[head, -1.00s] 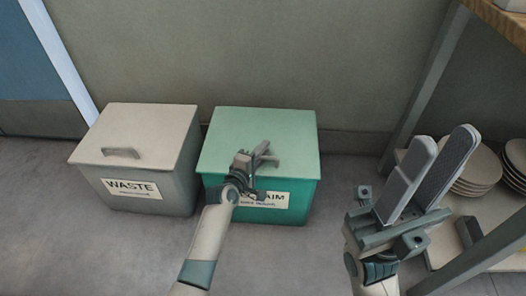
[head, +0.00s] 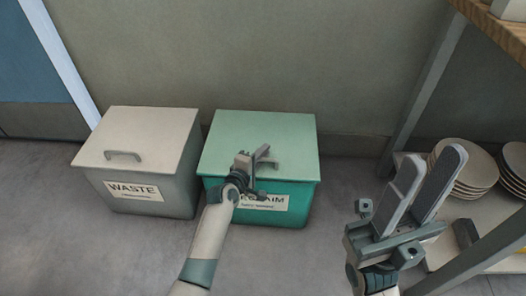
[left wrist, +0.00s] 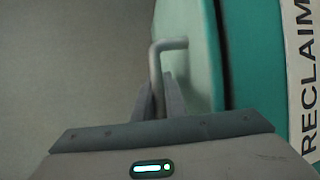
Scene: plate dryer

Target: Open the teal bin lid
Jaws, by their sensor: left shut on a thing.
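The teal bin (head: 293,210) stands on the floor against the wall, with a RECLAIM label on its front. Its pale teal lid (head: 258,130) lies flat and closed on top. The lid's grey bar handle (head: 272,164) is near the front edge, partly hidden by my left gripper (head: 262,153). In the left wrist view, the handle (left wrist: 155,65) runs between the fingers of the left gripper (left wrist: 160,92), which is shut on it. My right gripper (head: 432,157) is open and empty, raised at the right, away from the bin.
A grey WASTE bin (head: 140,140) with its lid closed stands close at the left of the teal bin. At the right is a shelf rack (head: 415,90) with stacked plates (head: 466,165). The wall rises just behind the bins.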

